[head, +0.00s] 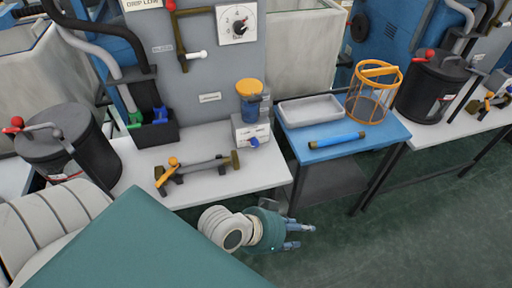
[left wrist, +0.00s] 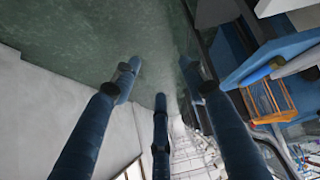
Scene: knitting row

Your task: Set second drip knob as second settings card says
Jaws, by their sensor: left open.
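In the head view a blue knob (head: 254,142) sits on the front of a small white box (head: 245,128), below a blue cup with an orange lid (head: 250,87). A white card (head: 142,4) at the top edge seems to read "DRIP LOW"; it is partly cut off. The knob's exact setting is too small to read. My left gripper (head: 300,236) is open and empty, over the floor in front of the bench and well below the knob. Its spread fingers (left wrist: 155,85) fill the left wrist view. My right gripper is not in view.
A white bench (head: 215,172) holds a black pot (head: 68,150) and a bar with an orange clamp (head: 195,172). A blue table (head: 355,155) beside it holds a grey tray (head: 311,110), a blue roll (head: 337,141) and an orange basket (head: 373,95). Green floor (head: 420,235) lies open in front.

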